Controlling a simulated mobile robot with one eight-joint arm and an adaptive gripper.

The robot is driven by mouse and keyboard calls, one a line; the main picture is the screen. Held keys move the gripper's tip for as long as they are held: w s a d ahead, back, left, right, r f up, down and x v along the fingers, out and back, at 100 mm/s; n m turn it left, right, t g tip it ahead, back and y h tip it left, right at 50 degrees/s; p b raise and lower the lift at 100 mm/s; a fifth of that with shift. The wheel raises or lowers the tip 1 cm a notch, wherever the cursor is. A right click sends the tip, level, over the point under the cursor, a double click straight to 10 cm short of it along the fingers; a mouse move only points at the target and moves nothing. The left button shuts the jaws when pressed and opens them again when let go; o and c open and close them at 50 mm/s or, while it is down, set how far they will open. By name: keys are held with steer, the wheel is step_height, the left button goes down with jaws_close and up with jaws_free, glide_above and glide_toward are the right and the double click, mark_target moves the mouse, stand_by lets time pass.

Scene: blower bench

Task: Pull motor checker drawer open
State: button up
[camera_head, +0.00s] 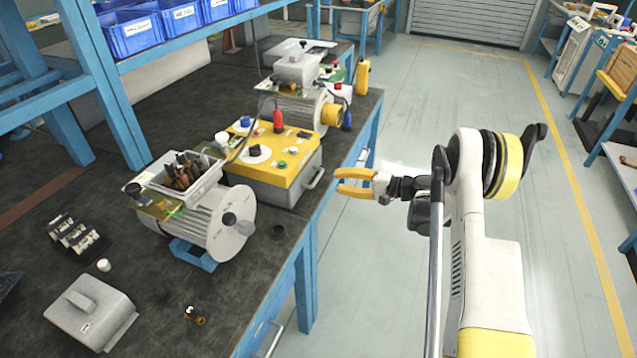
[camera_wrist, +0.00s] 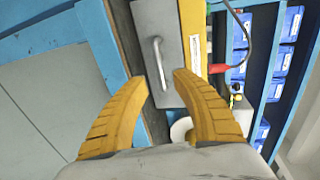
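The motor checker (camera_head: 272,166) is a grey box with a yellow top panel, standing on the dark bench top near its front edge. Its grey drawer front (camera_wrist: 178,28) faces the aisle and appears flush with the box. A metal bar handle (camera_head: 316,179) is on that front; in the wrist view the handle (camera_wrist: 159,62) lies just beyond the fingertips. My gripper (camera_head: 339,182) has yellow fingers that point at the handle from the right. In the wrist view my gripper (camera_wrist: 161,86) is open with nothing between its fingertips, and a gap separates it from the handle.
A motor with a tray of tools (camera_head: 190,171) stands left of the checker, another motor (camera_head: 297,107) behind it. The blue bench frame (camera_head: 305,285) runs below the bench edge. Blue bins (camera_head: 130,33) line a shelf at upper left. The aisle floor (camera_head: 420,95) is clear.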

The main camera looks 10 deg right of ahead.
mark_target(317, 178)
steer(key=b+x, duration=0.2)
steer(key=x, duration=0.6)
jaws_close()
